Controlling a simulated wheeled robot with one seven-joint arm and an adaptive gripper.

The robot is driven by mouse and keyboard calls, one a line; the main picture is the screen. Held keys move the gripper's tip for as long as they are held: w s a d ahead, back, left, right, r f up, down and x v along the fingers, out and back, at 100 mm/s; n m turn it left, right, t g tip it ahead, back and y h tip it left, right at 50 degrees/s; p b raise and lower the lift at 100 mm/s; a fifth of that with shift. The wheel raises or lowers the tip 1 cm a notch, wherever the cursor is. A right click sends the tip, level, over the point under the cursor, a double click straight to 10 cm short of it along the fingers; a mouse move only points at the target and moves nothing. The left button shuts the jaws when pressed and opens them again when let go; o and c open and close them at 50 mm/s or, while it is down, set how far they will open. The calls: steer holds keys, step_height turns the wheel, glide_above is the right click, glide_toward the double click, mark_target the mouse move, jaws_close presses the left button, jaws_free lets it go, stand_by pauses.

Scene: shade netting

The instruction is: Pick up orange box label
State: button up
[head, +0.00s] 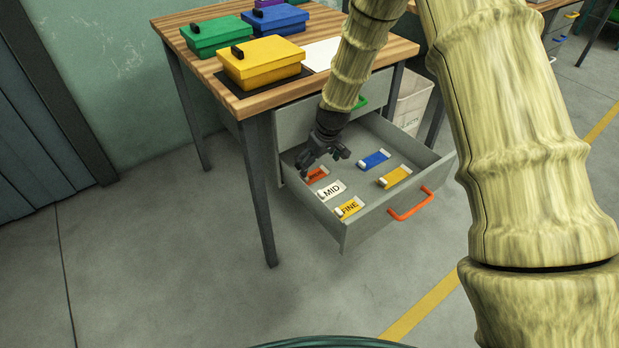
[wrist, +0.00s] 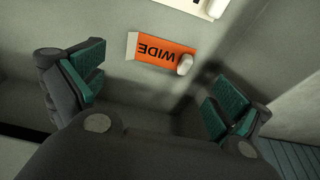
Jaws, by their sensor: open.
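The orange label (wrist: 160,50) lies flat on the drawer floor and reads "WIDE" in the wrist view, with a pale knob at one end. In the head view the orange label (head: 316,175) is at the back left of the open drawer, partly hidden by my gripper. My gripper (head: 324,163) reaches down into the drawer above and beside it. In the wrist view my gripper (wrist: 158,92) has its green-padded fingers spread wide, with nothing between them; the label shows just beyond the fingertips.
The drawer (head: 352,226) also holds a white "MID" label (head: 331,190), a yellow "FINE" label (head: 349,208), a blue label (head: 374,160) and another yellow label (head: 395,177). Drawer walls stand close around my gripper. The table (head: 215,70) with coloured boxes is above.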

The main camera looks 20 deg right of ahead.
mark_target(313, 175)
steer(key=x, duration=0.4)
steer(key=shift+a+f+b, duration=0.2)
steer(key=shift+f+b, duration=0.15)
steer(key=shift+r, duration=0.1)
steer(key=c, duration=1.4)
steer(key=shift+d, duration=0.1)
steer(key=c, duration=0.4)
